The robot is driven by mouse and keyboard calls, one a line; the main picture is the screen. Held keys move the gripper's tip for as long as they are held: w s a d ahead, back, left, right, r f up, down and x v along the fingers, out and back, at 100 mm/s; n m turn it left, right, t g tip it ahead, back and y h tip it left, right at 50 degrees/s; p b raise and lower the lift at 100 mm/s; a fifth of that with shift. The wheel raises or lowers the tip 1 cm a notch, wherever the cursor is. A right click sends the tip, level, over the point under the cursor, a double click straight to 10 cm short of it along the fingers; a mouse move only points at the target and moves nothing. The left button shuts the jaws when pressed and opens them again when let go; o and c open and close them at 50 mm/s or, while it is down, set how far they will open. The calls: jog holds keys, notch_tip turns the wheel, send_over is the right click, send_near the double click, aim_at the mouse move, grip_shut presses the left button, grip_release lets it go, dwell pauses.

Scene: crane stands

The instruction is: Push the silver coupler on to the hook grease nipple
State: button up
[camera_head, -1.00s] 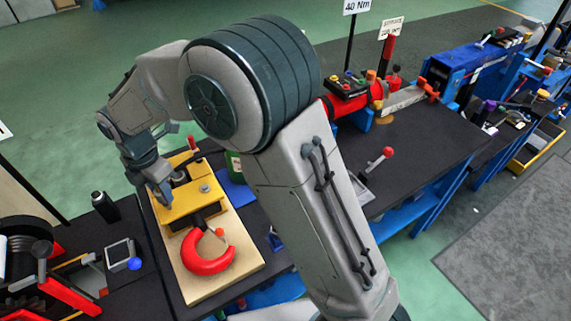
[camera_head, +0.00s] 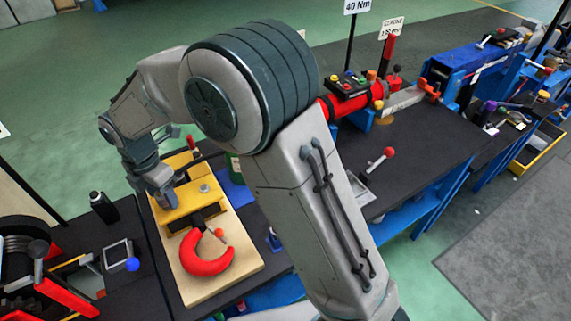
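The red hook (camera_head: 206,258) lies on a light wooden board (camera_head: 250,262), below a yellow block (camera_head: 185,212) that carries a small round silver fitting (camera_head: 205,188). I cannot tell whether that fitting is the grease nipple. My gripper (camera_head: 166,203) points down over the left part of the yellow block, close to its top face. Its fingers are small and partly hidden, so I cannot tell whether they are open or hold something. I cannot make out the silver coupler for certain.
A black bottle (camera_head: 104,207) and a grey square frame (camera_head: 117,254) with a blue ball knob stand left of the board. A blue pad (camera_head: 236,190) and a green container (camera_head: 234,167) lie to its right, partly behind my arm. The dark bench (camera_head: 425,140) has free room at right.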

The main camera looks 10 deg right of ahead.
jog(key=shift+r+p, duration=1.95)
jog(key=shift+r, duration=0.65)
notch_tip(320, 180, up, 14)
jog(key=b, duration=0.1)
jog(key=shift+f, duration=0.15)
